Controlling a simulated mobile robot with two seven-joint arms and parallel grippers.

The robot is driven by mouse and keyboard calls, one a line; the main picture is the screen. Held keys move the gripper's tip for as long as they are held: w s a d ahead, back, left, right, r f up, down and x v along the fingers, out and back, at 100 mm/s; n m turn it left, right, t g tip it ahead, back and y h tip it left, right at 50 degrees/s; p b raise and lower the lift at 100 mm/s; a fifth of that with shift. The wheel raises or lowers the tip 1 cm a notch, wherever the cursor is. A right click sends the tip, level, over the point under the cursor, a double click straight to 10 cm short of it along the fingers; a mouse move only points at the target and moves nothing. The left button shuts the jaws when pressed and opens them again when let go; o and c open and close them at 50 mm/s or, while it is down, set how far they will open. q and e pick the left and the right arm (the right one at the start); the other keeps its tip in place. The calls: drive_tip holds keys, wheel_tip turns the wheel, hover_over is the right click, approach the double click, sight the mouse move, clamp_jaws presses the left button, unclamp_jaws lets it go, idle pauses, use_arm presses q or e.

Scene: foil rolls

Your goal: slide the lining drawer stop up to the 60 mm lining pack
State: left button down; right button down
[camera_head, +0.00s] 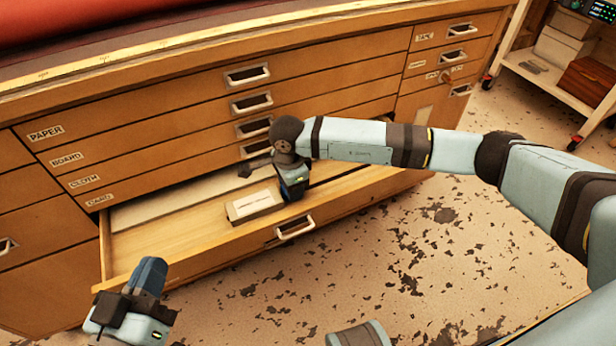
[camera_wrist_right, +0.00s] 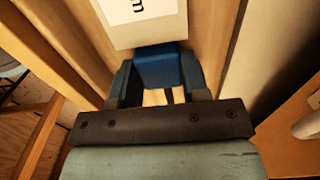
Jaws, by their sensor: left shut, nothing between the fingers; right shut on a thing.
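The lining pack (camera_head: 253,205), a pale box with a white label, lies in the open drawer (camera_head: 190,232) near its front. In the right wrist view the pack (camera_wrist_right: 140,30) shows its label, with an "m" readable, just beyond the fingertips. My right gripper (camera_head: 293,188) reaches down into the drawer at the pack's right end. I cannot tell whether stop and pack touch. My left gripper (camera_head: 150,275) is shut and empty, in front of the drawer's left end.
The wooden cabinet (camera_head: 180,140) has several closed drawers above the open one. A shelf cart (camera_head: 560,70) stands at the upper right. The speckled floor (camera_head: 420,260) in front is clear.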

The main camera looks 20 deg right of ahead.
use_arm(q)
drive_tip(key=shift+f, duration=0.1)
use_arm(e)
drive_tip(key=shift+a, duration=0.35)
drive_tip(key=c, duration=0.6)
unclamp_jaws()
drive_tip(key=shift+r, duration=0.25)
use_arm(q)
wheel_tip(320, 180, up, 6)
drive_tip(key=t+p, duration=0.2)
drive_tip(key=p, duration=0.2)
drive_tip(key=shift+s+a, duration=0.25)
drive_tip(key=shift+a, duration=0.05)
use_arm(e)
wheel_tip(320, 180, up, 13)
drive_tip(key=shift+r, duration=0.15)
